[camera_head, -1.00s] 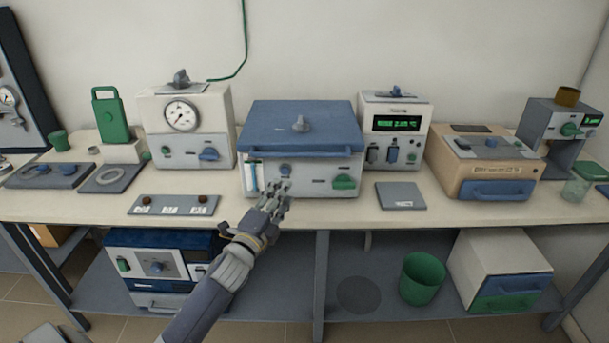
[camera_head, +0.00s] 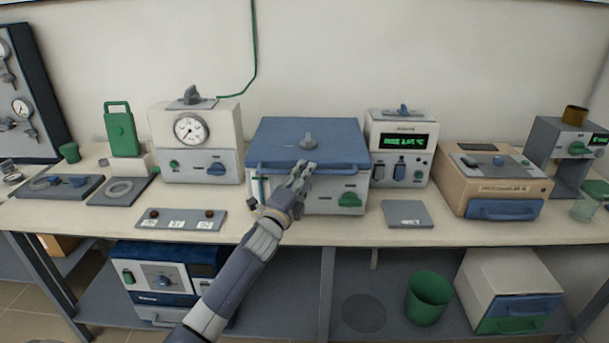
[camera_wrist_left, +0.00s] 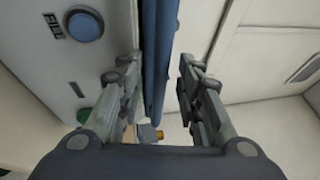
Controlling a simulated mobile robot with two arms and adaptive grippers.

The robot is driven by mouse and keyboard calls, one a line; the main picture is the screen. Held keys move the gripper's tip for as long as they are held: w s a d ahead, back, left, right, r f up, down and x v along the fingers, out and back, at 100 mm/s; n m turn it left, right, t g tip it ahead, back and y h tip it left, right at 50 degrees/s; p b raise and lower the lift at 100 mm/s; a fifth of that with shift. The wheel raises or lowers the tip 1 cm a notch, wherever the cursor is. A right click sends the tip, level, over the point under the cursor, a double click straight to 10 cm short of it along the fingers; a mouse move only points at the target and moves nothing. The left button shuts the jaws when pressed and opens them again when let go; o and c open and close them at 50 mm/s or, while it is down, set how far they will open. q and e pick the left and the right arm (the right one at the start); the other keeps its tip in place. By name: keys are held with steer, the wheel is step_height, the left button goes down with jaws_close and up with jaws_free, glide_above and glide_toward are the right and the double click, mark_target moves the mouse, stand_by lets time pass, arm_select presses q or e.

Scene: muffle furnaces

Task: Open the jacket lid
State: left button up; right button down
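The jacket lid (camera_head: 275,137) is the flat blue top of the white and grey box (camera_head: 325,203) at the middle of the bench. My right gripper is not in view.
A dial unit (camera_head: 199,145) stands to the left and a display unit (camera_head: 402,147) close to the right. A grey plate (camera_head: 407,214) and a switch panel (camera_head: 181,221) lie at the bench front.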

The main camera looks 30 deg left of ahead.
arm_select(q)
steer(key=shift+w, duration=0.2)
jaws_close()
steer(key=shift+r, duration=0.1)
